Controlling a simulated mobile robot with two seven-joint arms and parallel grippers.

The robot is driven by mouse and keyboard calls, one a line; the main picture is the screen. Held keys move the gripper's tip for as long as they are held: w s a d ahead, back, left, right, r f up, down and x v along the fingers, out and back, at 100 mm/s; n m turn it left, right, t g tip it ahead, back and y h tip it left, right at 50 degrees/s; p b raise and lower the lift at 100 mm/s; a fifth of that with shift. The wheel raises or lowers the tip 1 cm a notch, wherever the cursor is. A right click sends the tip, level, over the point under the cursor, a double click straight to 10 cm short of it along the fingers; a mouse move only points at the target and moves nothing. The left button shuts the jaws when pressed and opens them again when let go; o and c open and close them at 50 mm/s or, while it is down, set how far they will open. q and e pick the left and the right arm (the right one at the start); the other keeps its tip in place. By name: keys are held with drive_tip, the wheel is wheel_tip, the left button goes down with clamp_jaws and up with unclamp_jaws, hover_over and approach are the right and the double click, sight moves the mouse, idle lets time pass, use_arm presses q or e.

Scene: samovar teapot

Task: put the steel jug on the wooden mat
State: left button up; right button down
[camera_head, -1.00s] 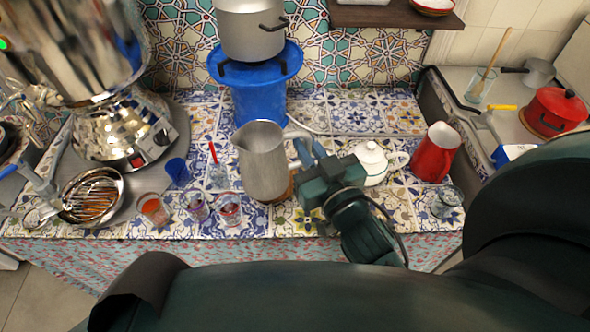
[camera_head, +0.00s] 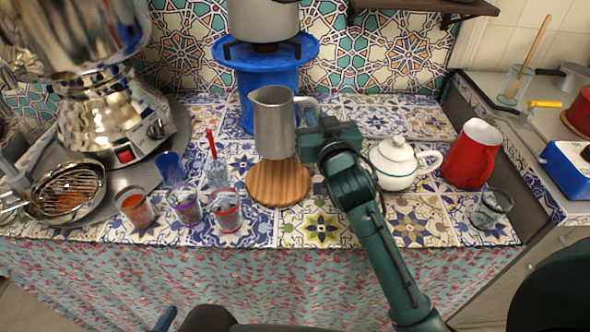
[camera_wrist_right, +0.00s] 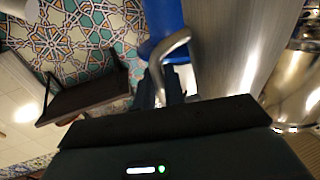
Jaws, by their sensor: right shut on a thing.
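The steel jug (camera_head: 274,125) is upright in the head view, and its base overlaps the back edge of the round wooden mat (camera_head: 279,187). I cannot tell whether it touches the mat or hangs above it. Most of the mat's top is bare. My right gripper (camera_head: 312,112) is shut on the jug's handle, on the jug's right side. In the right wrist view the handle (camera_wrist_right: 172,52) is between the fingers and the jug's wall (camera_wrist_right: 228,50) is beside them. Only a small part of what looks like my left gripper (camera_head: 164,319) shows at the bottom edge.
A white teapot (camera_head: 394,163) and red jug (camera_head: 472,155) stand right of the mat. Several glasses (camera_head: 228,212) stand at its left front. A blue stove (camera_head: 268,80) with a pot is behind the jug. The samovar (camera_head: 100,115) is at the left.

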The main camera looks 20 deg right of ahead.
use_arm(q)
drive_tip(key=shift+s+a+r+t+b, duration=0.2)
drive_tip(key=shift+a+t+b, duration=0.25)
drive_tip(key=shift+b, duration=0.4)
use_arm(e)
wheel_tip(320, 180, down, 8)
use_arm(q)
drive_tip(key=shift+f, duration=0.1)
